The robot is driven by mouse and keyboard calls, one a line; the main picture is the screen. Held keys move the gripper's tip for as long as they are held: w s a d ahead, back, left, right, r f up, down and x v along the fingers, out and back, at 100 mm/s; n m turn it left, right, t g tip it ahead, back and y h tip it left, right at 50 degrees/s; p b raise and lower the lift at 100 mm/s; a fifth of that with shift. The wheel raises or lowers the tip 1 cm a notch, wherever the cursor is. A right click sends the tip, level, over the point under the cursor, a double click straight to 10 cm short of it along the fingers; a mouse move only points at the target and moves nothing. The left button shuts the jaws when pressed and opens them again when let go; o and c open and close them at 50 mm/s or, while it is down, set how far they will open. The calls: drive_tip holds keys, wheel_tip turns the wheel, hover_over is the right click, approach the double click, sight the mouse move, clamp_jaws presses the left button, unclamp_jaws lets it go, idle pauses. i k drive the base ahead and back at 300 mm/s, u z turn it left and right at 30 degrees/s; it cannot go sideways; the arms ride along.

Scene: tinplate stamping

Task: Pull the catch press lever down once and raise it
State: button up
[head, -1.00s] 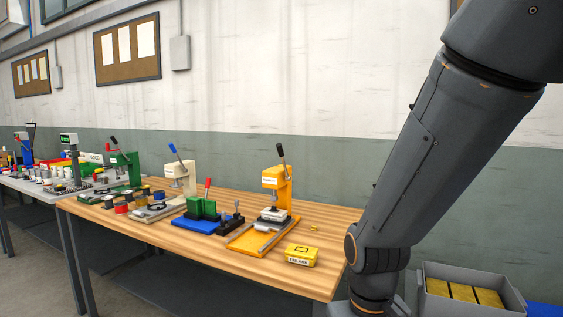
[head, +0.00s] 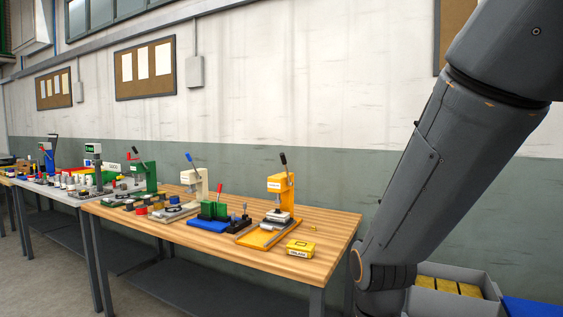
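Three small lever presses stand on the benches, and I cannot read which is the catch press. A yellow press (head: 288,192) has a black-tipped lever (head: 284,161) pointing up. A cream press (head: 201,184) has a blue-tipped lever (head: 190,159) raised and leaning left. A green press (head: 151,176) has a red-tipped lever (head: 134,155), also raised. My gripper is out of view; only my dark arm shows at the right, clear of the presses.
The wooden bench (head: 335,226) has free room at its right end. A yellow box (head: 300,248) sits near its front edge. A blue and green fixture (head: 210,222) stands left of the yellow press. A grey bin (head: 425,302) is at lower right.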

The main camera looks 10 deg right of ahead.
sight(283, 160)
drive_tip(key=u, duration=1.9)
drive_tip(key=i, duration=1.15)
drive_tip(key=z, duration=1.85)
